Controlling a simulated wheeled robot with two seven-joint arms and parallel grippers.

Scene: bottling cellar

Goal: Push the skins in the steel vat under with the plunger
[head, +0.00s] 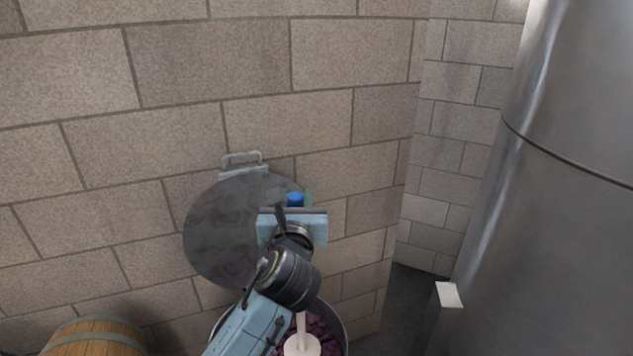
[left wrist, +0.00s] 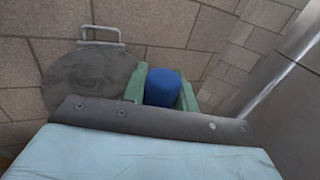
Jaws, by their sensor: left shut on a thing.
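The steel vat (head: 346,334) is at the bottom edge of the head view, partly hidden by my left arm. Dark purple skins (head: 328,334) show inside it. The plunger's pale rod and round plate (head: 301,346) are over the skins; I cannot tell whether the plate touches them. My left gripper (head: 296,199) is above the vat, shut on a blue grip (left wrist: 162,87), which shows between its green fingers in the left wrist view. The grip looks like the plunger's top, but my arm hides the link between. My right gripper is not in view.
A round grey lid (head: 222,235) with a handle stands upright against the block wall (head: 180,80), behind the vat. A wooden barrel (head: 95,338) is at lower left. A tall steel tank (head: 560,200) fills the right side.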

